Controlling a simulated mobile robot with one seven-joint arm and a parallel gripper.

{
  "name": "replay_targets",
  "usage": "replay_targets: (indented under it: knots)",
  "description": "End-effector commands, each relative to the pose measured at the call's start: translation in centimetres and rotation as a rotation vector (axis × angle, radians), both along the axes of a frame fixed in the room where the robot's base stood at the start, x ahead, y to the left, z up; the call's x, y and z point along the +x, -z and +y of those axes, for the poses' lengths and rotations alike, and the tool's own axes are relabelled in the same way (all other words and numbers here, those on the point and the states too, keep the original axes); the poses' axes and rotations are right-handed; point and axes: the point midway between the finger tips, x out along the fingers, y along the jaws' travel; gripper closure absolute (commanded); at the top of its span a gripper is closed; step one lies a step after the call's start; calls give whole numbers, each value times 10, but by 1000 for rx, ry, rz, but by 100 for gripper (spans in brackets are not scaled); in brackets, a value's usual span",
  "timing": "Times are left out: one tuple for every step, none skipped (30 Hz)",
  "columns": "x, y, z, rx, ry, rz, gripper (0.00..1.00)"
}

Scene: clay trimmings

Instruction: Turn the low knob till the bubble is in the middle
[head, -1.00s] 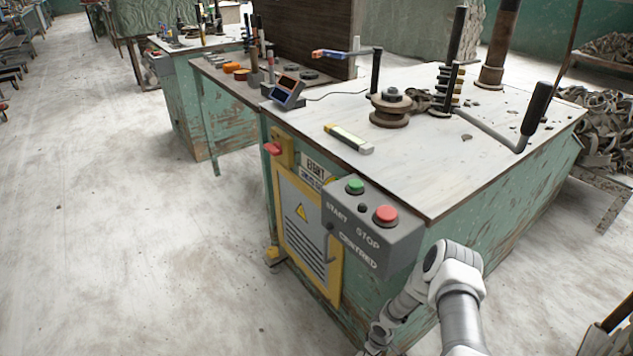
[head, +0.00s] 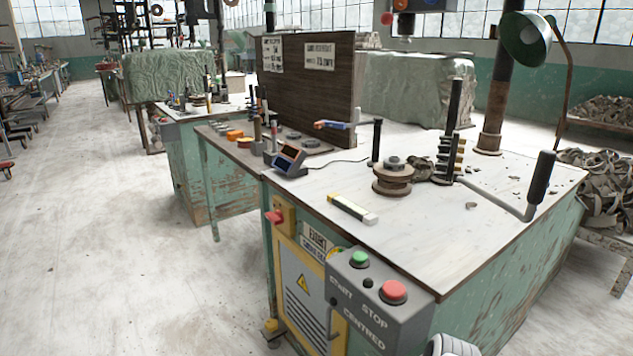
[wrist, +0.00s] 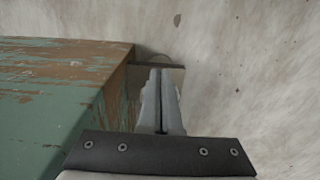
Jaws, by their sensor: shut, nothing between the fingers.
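A small yellow and white bar, which looks like a spirit level (head: 352,208), lies on the white bench top in the head view; no bubble can be made out on it. A small yellow fitting (head: 271,326) sits low at the bench's left corner; I cannot tell whether it is the low knob. In the wrist view my gripper (wrist: 161,74) is shut and empty, beside the worn green bench side. A dark plate with a rounded grey edge (wrist: 152,57) shows just past the fingertips, partly hidden by them.
A grey box (head: 378,300) with a green START button, a red STOP button and the word CENTRED hangs on the bench front. Spools, a crank handle (head: 541,180) and a small display (head: 288,161) stand on top. Bare floor (head: 130,260) is free at left.

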Motion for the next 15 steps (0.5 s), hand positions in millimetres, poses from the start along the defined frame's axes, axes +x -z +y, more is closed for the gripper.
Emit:
replay_targets:
  knots:
    - [1,0,0,0,0,0,100]
    - [1,0,0,0,0,0,100]
    - [1,0,1,0,0,0,100]
    - [1,0,1,0,0,0,100]
    - [1,0,1,0,-1,0,100]
    - [2,0,1,0,-1,0,100]
    - [2,0,2,0,-1,0,100]
    - [2,0,2,-1,-1,-1,100]
    - [3,0,2,-1,-1,-1,100]
    - [3,0,3,0,-1,0,100]
    - [3,0,3,0,-1,0,100]
    - [4,0,3,0,-1,0,100]
    - [4,0,3,0,-1,0,100]
    - [4,0,4,0,0,0,100]
    - [5,0,4,0,0,0,100]
